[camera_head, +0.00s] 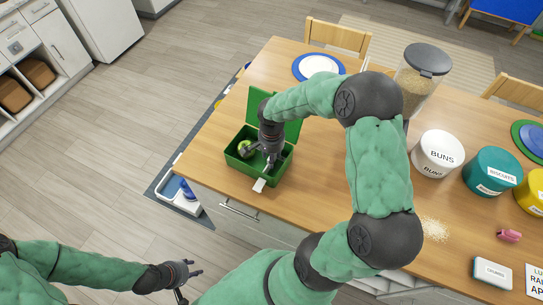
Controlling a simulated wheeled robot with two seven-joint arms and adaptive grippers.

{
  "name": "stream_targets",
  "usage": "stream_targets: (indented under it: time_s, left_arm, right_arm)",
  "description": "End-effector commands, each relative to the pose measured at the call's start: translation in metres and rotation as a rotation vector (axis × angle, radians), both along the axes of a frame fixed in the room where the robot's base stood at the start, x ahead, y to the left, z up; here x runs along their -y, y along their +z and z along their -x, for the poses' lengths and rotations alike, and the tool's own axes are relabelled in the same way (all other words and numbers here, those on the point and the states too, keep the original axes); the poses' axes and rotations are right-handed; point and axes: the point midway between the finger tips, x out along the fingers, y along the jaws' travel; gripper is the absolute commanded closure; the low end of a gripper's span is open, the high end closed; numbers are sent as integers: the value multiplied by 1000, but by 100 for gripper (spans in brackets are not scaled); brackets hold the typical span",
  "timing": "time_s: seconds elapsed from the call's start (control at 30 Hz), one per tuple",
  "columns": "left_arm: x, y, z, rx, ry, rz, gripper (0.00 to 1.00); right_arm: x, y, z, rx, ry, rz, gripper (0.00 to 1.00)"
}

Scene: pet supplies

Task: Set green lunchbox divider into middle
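The green lunchbox (237,165) stands on the wooden table near its left front corner, with its lid (292,131) raised at the back. A round green item (245,148), like an apple, lies in its left part. My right gripper (263,160) points down inside the lunchbox, right of the round item. Its fingertips are small and dark, and I cannot tell whether they hold anything. I cannot make out the divider apart from the green box. My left gripper (190,283) is open and empty at the lower left, off the table and away from the lunchbox.
A white tag (259,185) is at the lunchbox front. A blue-rimmed plate (300,67) lies behind it. A lidded clear container (408,92), a white BUNS canister (438,154) and a teal canister (492,172) stand to the right. Crumbs (433,228) lie nearer the front.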

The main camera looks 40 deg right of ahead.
Motion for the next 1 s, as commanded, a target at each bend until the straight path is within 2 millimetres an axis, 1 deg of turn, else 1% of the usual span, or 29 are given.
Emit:
stream_targets:
  time_s: [0.27,0.37,0.4,0.43,0.63,0.7,0.77,0.9,1.0]
  left_arm:
    - [0,0,0,0,0,0,60]
    - [0,0,0,0,0,0,60]
    - [0,0,0,0,0,0,60]
    - [0,0,0,0,0,0,60]
    - [0,0,0,0,0,0,60]
    - [0,-1,0,0,0,0,60]
    - [0,-4,0,0,0,0,60]
    - [0,-11,0,0,0,0,60]
    - [0,-14,0,0,0,0,60]
  right_arm:
    - [0,-1,0,0,0,0,56]
    - [0,-1,0,0,0,0,82]
    - [0,-1,0,0,0,0,93]
    - [0,-1,0,0,0,0,100]
    - [0,-1,0,0,0,0,100]
    - [-1,-2,-3,0,1,0,100]
    - [-4,-3,-10,0,2,0,100]
    - [-12,-3,-32,3,4,1,100]
    - [-17,-3,-42,0,2,1,100]
